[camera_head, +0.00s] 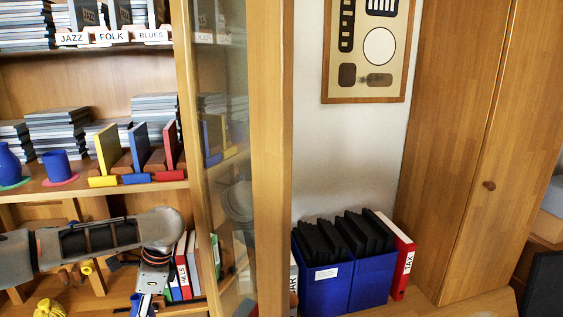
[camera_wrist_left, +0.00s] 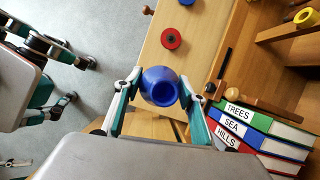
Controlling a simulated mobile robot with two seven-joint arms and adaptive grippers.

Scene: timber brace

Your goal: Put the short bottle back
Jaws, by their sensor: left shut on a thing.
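In the head view my left arm comes in from the left. Its gripper (camera_head: 143,304) is low at the bottom edge, in front of the lower shelf, with the bottle mostly out of sight there. A red disc (camera_wrist_left: 171,38) with a dark centre lies on the wooden surface beyond the bottle in the wrist view, apart from it. My right gripper (camera_wrist_left: 80,80) shows at the left of the wrist view, with its fingers apart and nothing visible between them.
Upright binders (camera_wrist_left: 252,132) stand right of the held bottle. A blue vase (camera_head: 8,163) and a blue cup (camera_head: 55,166) stand on coasters on the middle shelf. A glass door (camera_head: 228,150) stands open right of the shelves. A yellow object (camera_head: 47,308) is low at left.

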